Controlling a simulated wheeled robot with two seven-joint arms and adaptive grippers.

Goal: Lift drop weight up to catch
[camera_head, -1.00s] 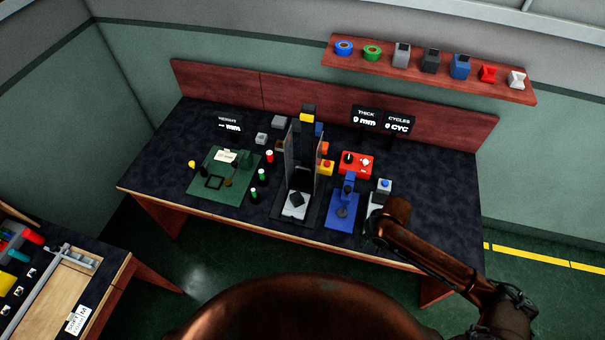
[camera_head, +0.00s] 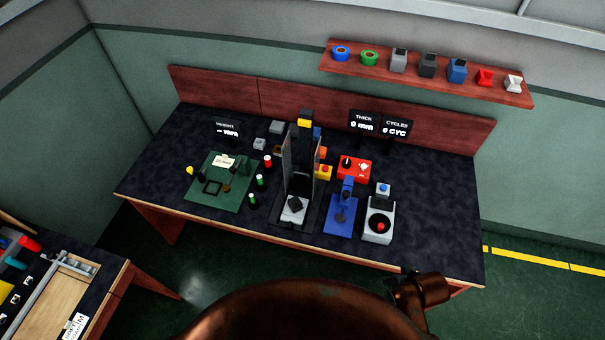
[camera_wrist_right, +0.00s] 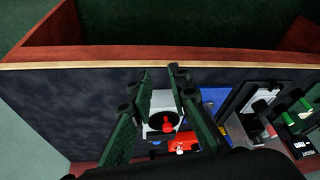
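The drop tester (camera_head: 306,165) stands mid-bench, a tall dark column between clear side panels with a yellow block (camera_head: 305,122) near its top. A small dark block (camera_head: 295,203) sits low in it, on a light grey base; I cannot tell which part is the drop weight. Part of the tester shows at right in the wrist view (camera_wrist_right: 245,100). My right gripper (camera_wrist_right: 160,88) is open and empty in the wrist view, its two dark green fingers apart above the bench. In the head view only a copper part of my right arm shows, at the bottom. My left gripper is not in view.
A grey unit with a red knob (camera_head: 380,226) and a blue press (camera_head: 342,212) stand right of the tester. A red control box (camera_head: 355,169) is behind them. The bench's right end is clear.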

